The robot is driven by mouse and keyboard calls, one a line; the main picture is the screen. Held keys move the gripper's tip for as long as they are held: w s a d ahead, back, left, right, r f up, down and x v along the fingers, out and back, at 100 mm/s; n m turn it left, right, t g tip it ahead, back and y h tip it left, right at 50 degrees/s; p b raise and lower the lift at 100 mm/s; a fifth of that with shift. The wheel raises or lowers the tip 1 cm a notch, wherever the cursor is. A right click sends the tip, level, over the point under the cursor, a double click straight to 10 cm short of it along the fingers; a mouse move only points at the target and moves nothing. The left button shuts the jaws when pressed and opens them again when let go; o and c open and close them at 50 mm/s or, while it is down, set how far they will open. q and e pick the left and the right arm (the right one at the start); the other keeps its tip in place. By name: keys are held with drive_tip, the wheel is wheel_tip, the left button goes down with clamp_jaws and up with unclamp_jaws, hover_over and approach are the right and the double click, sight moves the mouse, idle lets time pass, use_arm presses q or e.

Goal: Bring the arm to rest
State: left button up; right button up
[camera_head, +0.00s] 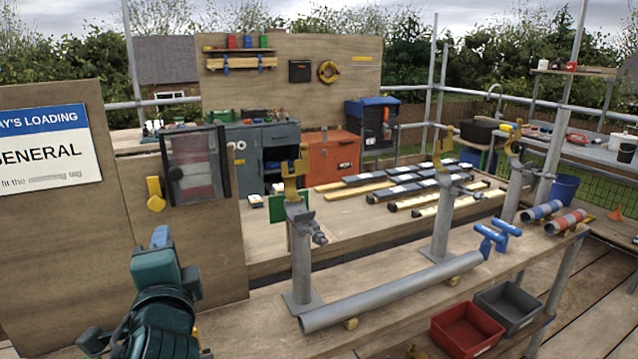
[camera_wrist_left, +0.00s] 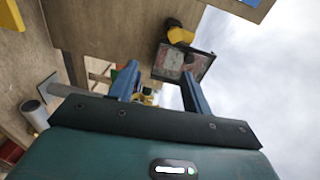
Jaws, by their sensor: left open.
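My left arm comes in at the bottom left of the head view. Its teal gripper (camera_head: 160,238) points up and away, in front of the wooden board wall, with a blue fingertip showing. In the left wrist view the two blue fingers of this gripper (camera_wrist_left: 160,88) stand apart with nothing between them. The gripper is open and empty, and touches nothing that I can see. My right gripper is not in view.
A grey pipe (camera_head: 395,292) lies on the wooden bench to the right, beside metal posts with yellow clamps. A red bin (camera_head: 467,330) and a dark grey bin (camera_head: 510,306) stand at the front. A dark-framed panel (camera_head: 195,165) hangs on the board wall ahead of the gripper.

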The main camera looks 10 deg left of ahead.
use_arm(q)
drive_tip(key=d+f+g+h+p, duration=0.15)
drive_tip(key=d+f+h, duration=0.25)
drive_tip(key=f, duration=0.6)
drive_tip(key=s+d+f+n+g+h+p, duration=0.1)
drive_tip(key=s+d+f+n+h+p, duration=0.1)
drive_tip(key=s+f, duration=0.5)
drive_tip(key=s+d+f+n+g+h+p, duration=0.2)
drive_tip(key=s+d+f+n+h, duration=0.3)
drive_tip(key=f, duration=0.9)
drive_tip(key=s+d+n, duration=0.1)
drive_tip(key=s, duration=0.2)
drive_tip(key=shift+s+n+h, duration=0.3)
drive_tip(key=shift+n, duration=0.1)
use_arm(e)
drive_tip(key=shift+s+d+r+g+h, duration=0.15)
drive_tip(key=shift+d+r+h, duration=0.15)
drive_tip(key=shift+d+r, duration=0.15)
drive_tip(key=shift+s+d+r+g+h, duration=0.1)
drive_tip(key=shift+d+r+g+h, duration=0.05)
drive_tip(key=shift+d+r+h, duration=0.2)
use_arm(q)
drive_tip(key=shift+d+g, duration=0.1)
drive_tip(key=shift+g, duration=0.15)
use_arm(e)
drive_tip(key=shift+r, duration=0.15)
